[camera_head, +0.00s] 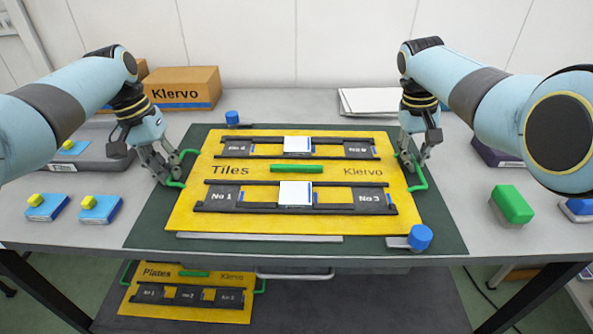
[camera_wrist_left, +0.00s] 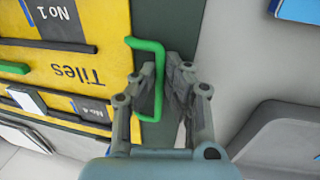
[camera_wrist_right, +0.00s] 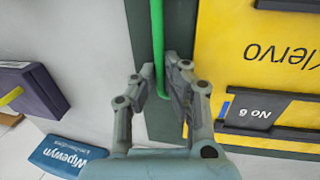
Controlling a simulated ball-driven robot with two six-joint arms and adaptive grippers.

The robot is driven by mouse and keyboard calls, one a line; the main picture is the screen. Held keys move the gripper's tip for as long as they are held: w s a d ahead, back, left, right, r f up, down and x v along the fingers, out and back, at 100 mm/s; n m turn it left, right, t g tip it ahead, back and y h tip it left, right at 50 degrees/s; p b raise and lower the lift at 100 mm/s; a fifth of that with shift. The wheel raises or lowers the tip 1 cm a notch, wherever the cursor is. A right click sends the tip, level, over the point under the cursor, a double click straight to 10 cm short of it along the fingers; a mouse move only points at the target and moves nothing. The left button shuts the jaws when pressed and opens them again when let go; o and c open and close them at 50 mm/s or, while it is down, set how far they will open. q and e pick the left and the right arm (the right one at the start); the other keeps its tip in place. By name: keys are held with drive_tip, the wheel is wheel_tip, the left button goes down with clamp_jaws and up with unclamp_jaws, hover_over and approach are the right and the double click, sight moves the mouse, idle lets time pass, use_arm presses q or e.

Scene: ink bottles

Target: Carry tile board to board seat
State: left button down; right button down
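The yellow tile board (camera_head: 228,203), marked "Tiles" and "Klervo", lies over a dark green mat (camera_head: 152,232) on the table. It has a green handle at each side. My left gripper (camera_head: 172,168) is at the left handle (camera_wrist_left: 159,85), which runs between its fingers with a small gap showing. My right gripper (camera_head: 415,160) is at the right handle (camera_wrist_right: 157,45), also between its fingers, which stand slightly apart. Both grippers look partly open. I cannot tell which surface is the board seat. Dark tile strips and white blocks sit on the board.
A second yellow board (camera_head: 180,312), marked "Plates", lies on the lower shelf. A Klervo carton (camera_head: 185,87) stands behind left. A green block (camera_head: 512,204) is on the right; blue-and-yellow blocks (camera_head: 47,207) are left.

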use_arm(q)
drive_tip(key=shift+r, duration=0.15)
use_arm(e)
drive_tip(key=shift+r, duration=0.15)
